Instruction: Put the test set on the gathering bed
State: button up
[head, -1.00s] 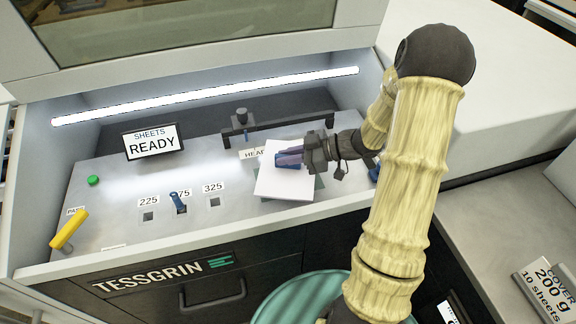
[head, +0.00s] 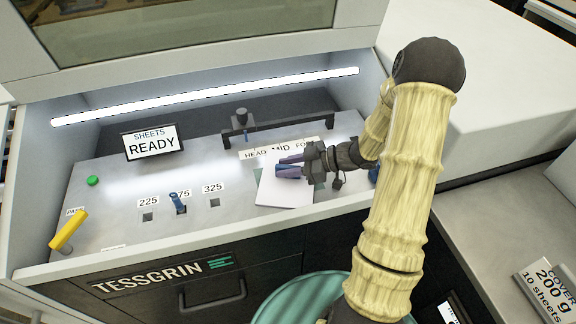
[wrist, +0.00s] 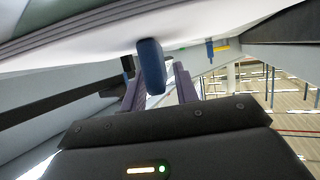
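The test set appears as a white sheet stack (head: 282,193) lying on the machine's sloping bed, under the HEAD, MID and FOOT labels. A green surface (head: 257,181) shows at its edges. A blue tab (wrist: 151,66) stands on the white sheets in the wrist view. My gripper (head: 289,165) is over the stack, its purple fingers on either side of the tab. A gap shows between the tab and the right finger in the wrist view, so the fingers look open around it. The stack's underside is hidden, and I cannot tell whether it lies fully flat.
A dark bar with a clamp (head: 242,125) stands behind the stack. The display (head: 152,142) reads SHEETS READY. A blue lever (head: 178,202) sits among the 225, 175 and 325 slots. A yellow handle (head: 69,230) and green button (head: 92,181) are at left. A cover pack (head: 549,290) lies at right.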

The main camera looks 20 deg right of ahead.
jog(key=shift+o, duration=0.3)
jog(key=shift+r, duration=0.1)
jog(key=shift+d+r, duration=0.1)
jog(key=v, duration=1.2)
dwell(0.6)
jog(key=shift+s, duration=0.15)
dwell(1.4)
